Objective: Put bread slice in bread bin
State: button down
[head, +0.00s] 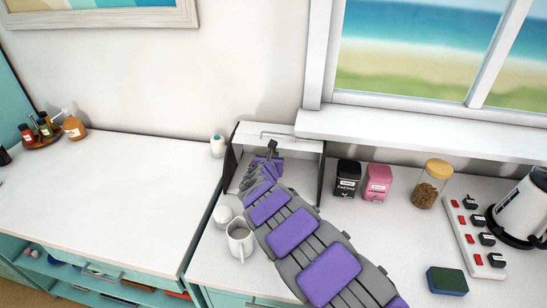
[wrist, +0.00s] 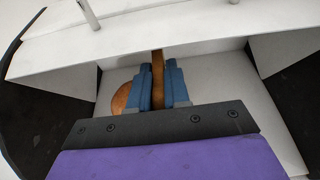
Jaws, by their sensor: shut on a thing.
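The bread bin (head: 309,146) is a white box with dark sides, standing open against the wall in the head view. Its white front edge also shows across the wrist view (wrist: 215,57). My gripper (wrist: 158,82) reaches into the bin's opening, with its blue fingers shut on the bread slice (wrist: 157,68). The slice is seen edge-on as a thin brown strip, its far end partly hidden by the bin's edge. A rounded brown piece (wrist: 121,99) shows left of the fingers; I cannot tell whether it is separate bread. In the head view my arm hides the fingertips and slice.
A white mug (head: 240,241) and a small white jar (head: 223,215) stand close left of my arm. Black (head: 347,178) and pink (head: 377,183) canisters and a cork-lidded jar (head: 430,184) stand right of the bin. The left counter (head: 110,185) is mostly clear.

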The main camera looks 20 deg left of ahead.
jog(key=shift+w+d+f+b, duration=0.15)
jog(key=shift+w+d+b, duration=0.1)
jog(key=shift+w, duration=0.3)
jog(key=shift+w+d+f+b, duration=0.1)
jog(key=shift+w+d, duration=0.15)
jog(key=shift+w, duration=0.3)
jog(key=shift+d+f, duration=0.1)
jog(key=shift+d, duration=0.1)
jog(key=shift+s+a+f, duration=0.1)
jog(key=shift+a+f, duration=0.1)
jog(key=shift+a, duration=0.35)
jog(key=c, duration=1.4)
grip_release()
jog(key=shift+a, duration=0.1)
jog(key=shift+o, duration=1.5)
jog(key=shift+d+r, duration=0.15)
jog(key=shift+d, duration=0.35)
jog(key=shift+s+a+r, duration=0.15)
jog(key=shift+s+a, duration=0.05)
jog(key=shift+s, duration=0.4)
jog(key=p+v, duration=0.1)
jog(key=v, duration=0.9)
jog(key=shift+s+d, duration=0.2)
jog(key=shift+s, duration=0.15)
